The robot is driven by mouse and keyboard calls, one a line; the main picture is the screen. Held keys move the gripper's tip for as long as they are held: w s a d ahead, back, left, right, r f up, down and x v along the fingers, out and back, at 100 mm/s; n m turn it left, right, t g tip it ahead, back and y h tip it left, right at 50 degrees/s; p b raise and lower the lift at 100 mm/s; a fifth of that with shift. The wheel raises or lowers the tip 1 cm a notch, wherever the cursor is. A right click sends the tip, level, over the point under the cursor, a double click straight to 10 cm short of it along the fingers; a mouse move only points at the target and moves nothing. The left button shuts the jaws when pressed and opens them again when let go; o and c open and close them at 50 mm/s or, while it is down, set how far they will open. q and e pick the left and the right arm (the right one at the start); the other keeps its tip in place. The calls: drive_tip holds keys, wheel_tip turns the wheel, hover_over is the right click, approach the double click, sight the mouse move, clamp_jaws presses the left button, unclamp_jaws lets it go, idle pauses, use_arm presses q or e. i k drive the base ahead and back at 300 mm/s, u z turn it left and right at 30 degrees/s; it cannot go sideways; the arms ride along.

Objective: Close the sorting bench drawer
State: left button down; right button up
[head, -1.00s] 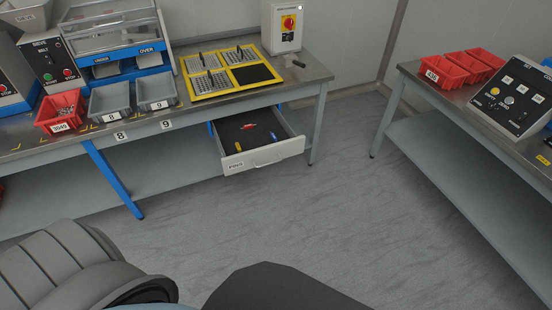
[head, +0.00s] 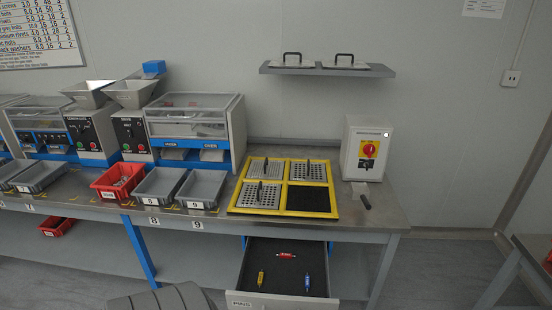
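The sorting bench drawer (head: 267,301) is pulled open under the right part of the bench (head: 384,217), below the yellow-framed tray. Its dark inner floor holds a red item (head: 286,256), a yellow item (head: 261,278) and a blue item (head: 307,282). The white front of the drawer, with a label at its left, is cut off by the lower edge of the picture. Neither of my grippers is in the head view.
On the bench stand a yellow-framed tray (head: 333,201) with perforated plates, a white switch box (head: 367,150), grey bins (head: 160,187) and a red bin (head: 119,181). A wall shelf (head: 328,71) hangs above. Another bench (head: 533,248) is at the right, with floor between.

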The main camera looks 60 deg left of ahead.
sight(283, 288)
drive_tip(key=u, duration=0.9)
drive_tip(key=i, duration=0.85)
drive_tip(key=u, duration=0.95)
